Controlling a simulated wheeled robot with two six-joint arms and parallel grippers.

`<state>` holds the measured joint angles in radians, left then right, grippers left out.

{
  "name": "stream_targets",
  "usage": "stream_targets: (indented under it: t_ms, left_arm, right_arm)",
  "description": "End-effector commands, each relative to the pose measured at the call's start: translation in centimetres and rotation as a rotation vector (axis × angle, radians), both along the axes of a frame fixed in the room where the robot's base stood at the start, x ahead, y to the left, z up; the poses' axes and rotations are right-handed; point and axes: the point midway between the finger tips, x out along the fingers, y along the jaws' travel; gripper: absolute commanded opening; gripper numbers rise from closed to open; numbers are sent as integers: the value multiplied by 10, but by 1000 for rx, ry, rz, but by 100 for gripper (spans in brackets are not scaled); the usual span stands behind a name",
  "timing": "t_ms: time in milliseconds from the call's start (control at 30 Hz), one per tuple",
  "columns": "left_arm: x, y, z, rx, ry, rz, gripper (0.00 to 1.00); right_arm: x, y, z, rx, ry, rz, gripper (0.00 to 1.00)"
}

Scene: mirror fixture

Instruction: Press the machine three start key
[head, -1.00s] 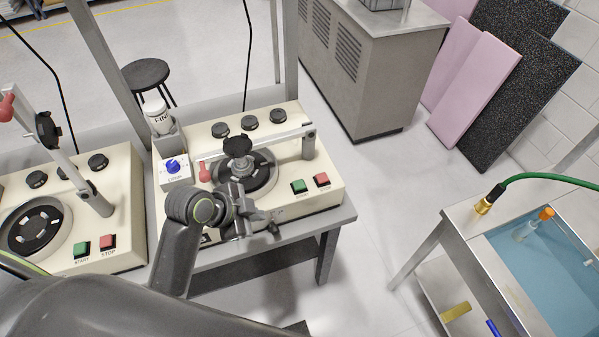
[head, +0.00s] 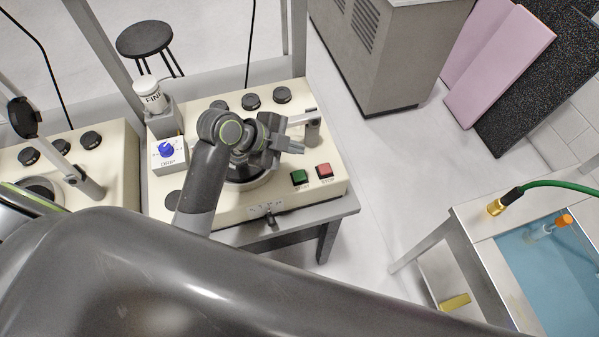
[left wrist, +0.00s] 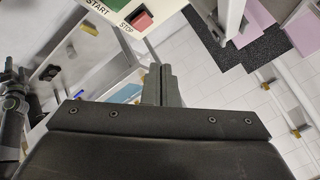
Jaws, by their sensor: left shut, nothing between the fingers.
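The nearer full cream machine (head: 225,212) has a green START key (head: 299,177) and a red STOP key (head: 324,171) at its front right. My left gripper (head: 294,146) is over this machine, a little behind the START key in the head view, shut and empty. In the left wrist view its closed fingers (left wrist: 161,85) show below the red STOP key (left wrist: 140,19). The green START key (left wrist: 106,3) is cut off at the top edge there. The fingers appear apart from both keys. My left arm and gripper hide much of the machine's round platen.
A white FINE bottle (head: 149,93) and a box with a blue knob (head: 166,149) stand at the machine's left. Another cream machine (head: 110,170) is further left. A sink bench (head: 470,222) is at right. Clear floor lies between. Dark jointed parts, possibly mine, edge the wrist view.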

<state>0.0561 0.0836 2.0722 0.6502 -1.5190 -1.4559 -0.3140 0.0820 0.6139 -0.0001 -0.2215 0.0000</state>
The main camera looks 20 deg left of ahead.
Motion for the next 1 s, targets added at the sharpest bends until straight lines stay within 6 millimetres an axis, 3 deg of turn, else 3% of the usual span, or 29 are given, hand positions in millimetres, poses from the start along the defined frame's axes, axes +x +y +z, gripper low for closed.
stream_targets:
  t_ms: [300, 700, 1000]
  left_arm:
    - [0, 0, -29, 0, 2, 1, 0]
    - [0, 0, -80, 0, 1, 2, 0]
    - [0, 0, -87, 0, 1, 1, 0]
  right_arm:
    - [21, 0, -25, -1, -31, 6, 59]
    - [16, 1, -71, 1, -24, 4, 59]
    - [14, 3, -76, 4, -21, 2, 59]
